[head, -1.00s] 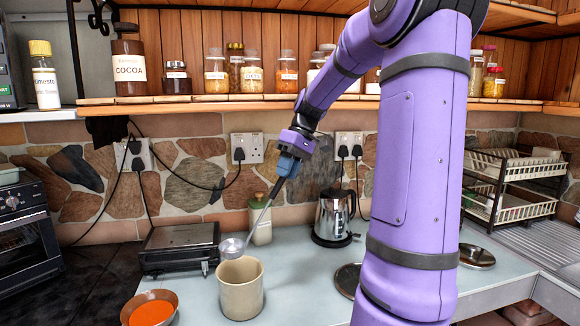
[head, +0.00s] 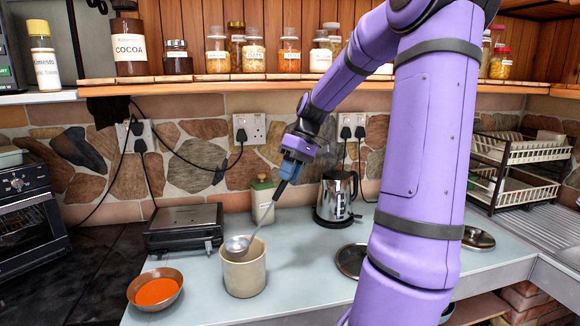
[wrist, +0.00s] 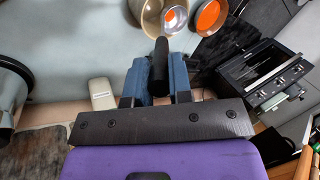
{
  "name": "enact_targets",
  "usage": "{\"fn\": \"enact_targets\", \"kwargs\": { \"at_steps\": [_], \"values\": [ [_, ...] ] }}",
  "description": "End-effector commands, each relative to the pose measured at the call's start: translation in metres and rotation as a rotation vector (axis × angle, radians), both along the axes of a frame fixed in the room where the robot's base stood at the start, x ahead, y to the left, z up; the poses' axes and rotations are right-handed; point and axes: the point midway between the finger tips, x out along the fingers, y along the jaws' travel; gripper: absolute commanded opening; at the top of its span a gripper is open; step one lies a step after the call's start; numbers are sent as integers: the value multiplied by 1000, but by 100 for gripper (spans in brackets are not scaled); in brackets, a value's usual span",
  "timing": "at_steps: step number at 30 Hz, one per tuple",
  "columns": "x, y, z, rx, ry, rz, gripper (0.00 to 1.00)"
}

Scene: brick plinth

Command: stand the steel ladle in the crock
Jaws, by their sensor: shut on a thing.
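The steel ladle (head: 237,245) has a round bowl and a dark handle end. My gripper (head: 291,172) is shut on that handle end and holds the ladle tilted, bowl down and to the left. The ladle's bowl overlaps the left part of the mouth of the beige crock (head: 244,277); I cannot tell whether it is above the rim or just inside. The crock stands upright on the pale counter.
A bowl of orange food (head: 155,290) stands left of the crock. A black grill (head: 184,229) and a green-lidded jar (head: 262,200) are behind it. A steel kettle (head: 336,197) and a round lid (head: 350,261) are to the right. A jar shelf (head: 200,82) runs above.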

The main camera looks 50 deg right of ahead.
Motion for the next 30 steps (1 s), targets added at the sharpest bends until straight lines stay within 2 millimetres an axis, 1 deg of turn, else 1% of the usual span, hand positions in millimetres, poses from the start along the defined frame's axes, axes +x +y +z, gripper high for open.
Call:
{"fn": "enact_targets", "kwargs": {
  "at_steps": [30],
  "values": [
    [0, 1, -70, 2, 1, 2, 0]
  ]
}}
